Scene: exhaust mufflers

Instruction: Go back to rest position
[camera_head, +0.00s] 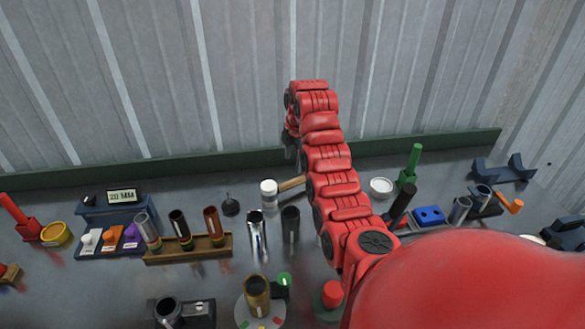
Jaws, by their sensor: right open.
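My red right arm comes in from the lower right and reaches up over the bench toward the ribbed wall. Its far end bends down, with my right gripper (291,136) small and partly hidden behind the arm links. The gripper is open, and I see nothing held in it. My left gripper is not in view.
The dark bench (100,285) holds a wooden rack (190,249) with several tubes, a metal cylinder (257,235), a brass cylinder (257,293), a white bowl (381,187) and a green upright tool (411,165). A green ledge (200,165) runs along the wall.

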